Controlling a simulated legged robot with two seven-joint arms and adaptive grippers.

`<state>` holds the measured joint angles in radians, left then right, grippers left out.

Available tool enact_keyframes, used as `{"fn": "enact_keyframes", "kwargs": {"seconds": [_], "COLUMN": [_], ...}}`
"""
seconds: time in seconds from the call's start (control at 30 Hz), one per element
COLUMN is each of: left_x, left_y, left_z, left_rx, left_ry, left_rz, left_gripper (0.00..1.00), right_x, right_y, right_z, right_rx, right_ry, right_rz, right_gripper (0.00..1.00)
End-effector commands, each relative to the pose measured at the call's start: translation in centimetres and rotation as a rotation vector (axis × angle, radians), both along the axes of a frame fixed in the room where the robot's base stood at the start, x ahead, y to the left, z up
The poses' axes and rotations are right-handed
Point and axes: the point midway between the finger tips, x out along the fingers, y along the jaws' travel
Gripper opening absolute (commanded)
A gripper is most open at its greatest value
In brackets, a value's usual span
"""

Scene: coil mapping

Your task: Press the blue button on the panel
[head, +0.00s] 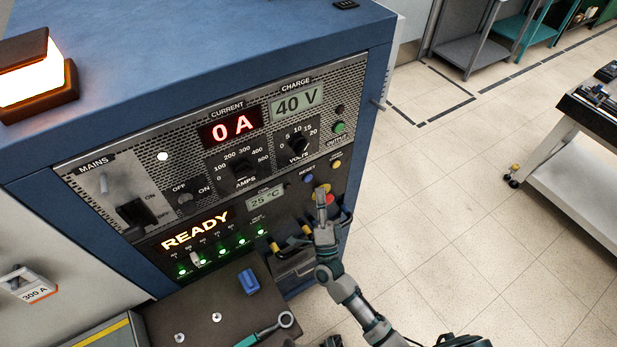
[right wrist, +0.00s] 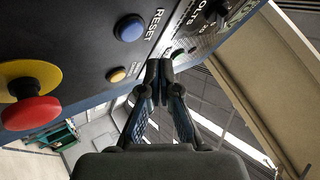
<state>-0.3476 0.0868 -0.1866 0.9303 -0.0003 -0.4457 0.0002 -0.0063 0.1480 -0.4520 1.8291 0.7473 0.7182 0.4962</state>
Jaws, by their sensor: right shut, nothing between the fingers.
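The panel (head: 222,150) is the dark and perforated front of a blue cabinet. The round blue button (head: 309,179) sits on its lower right part, near the RESET label. It shows large in the right wrist view (right wrist: 129,28), beside the word RESET. My right gripper (head: 320,194) is in front of the panel, just below and right of the blue button in the head view. Its fingers are together and empty in the right wrist view (right wrist: 158,72), apart from the blue button in the picture. Whether they touch the panel cannot be told. My left gripper is not in view.
A red emergency knob with a yellow collar (right wrist: 32,113) juts out near the blue button. A small yellow button (right wrist: 117,74) is also close. Knobs and a lever (head: 137,212) stick out from the panel. A dark table (head: 217,302) with a blue block (head: 248,281) stands below.

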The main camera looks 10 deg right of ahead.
Motion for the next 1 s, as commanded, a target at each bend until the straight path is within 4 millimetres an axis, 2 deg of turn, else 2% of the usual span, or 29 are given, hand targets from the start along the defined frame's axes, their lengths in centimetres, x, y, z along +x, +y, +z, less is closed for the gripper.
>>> {"fn": "enact_keyframes", "kwargs": {"seconds": [0.3,1.0], "left_x": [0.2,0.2], "left_y": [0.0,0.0], "left_z": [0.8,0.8], "left_rx": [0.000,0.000], "left_ry": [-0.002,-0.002], "left_rz": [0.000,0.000], "left_gripper": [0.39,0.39], "right_x": [-2.4,-2.5], "right_y": [-0.9,-0.9], "right_z": [0.0,0.0], "right_rx": [0.000,0.000], "right_ry": [0.000,0.000], "right_rz": [0.000,0.000], "right_gripper": [0.00,0.00]}}
